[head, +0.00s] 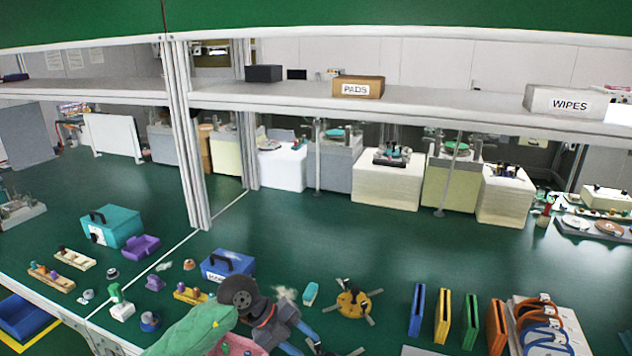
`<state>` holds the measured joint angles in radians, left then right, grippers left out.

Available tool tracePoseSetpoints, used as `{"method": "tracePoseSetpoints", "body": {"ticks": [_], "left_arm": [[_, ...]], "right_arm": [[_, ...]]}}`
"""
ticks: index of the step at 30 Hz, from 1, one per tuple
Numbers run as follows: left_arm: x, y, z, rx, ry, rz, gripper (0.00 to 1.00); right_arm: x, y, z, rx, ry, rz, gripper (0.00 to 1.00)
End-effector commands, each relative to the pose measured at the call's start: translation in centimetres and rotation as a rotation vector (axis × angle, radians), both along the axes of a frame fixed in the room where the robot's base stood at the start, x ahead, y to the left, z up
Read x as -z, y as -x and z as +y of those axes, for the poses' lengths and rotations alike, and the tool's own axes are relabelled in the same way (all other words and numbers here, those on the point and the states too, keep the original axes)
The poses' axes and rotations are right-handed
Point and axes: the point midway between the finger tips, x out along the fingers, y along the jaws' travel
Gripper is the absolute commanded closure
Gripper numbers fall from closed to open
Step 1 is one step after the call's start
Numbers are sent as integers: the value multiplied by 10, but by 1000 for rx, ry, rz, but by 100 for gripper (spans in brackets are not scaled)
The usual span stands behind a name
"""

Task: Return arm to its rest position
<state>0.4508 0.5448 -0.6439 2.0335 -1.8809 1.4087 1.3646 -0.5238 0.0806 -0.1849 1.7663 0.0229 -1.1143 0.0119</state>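I cannot tell whether anything is held.
The green bench (300,240) is clear in its middle. A teal box (113,226), a blue box (227,265) and small parts stand left. A shelf post (190,150) rises left.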

Motion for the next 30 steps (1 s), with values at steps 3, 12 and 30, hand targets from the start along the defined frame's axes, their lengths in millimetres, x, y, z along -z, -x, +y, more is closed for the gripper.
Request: {"method": "tracePoseSetpoints", "body": {"ticks": [3,12,30], "left_arm": [[-24,21,-38,11,277,-25,61],[-109,39,-66,-177,904,-101,61],[-110,9,85,-1293,1429,-81,61]], "right_arm": [[0,0,0,0,0,0,56],[-1,-1,-1,-1,2,-1,56],[-1,0,-2,-2,3,-2,56]]}}
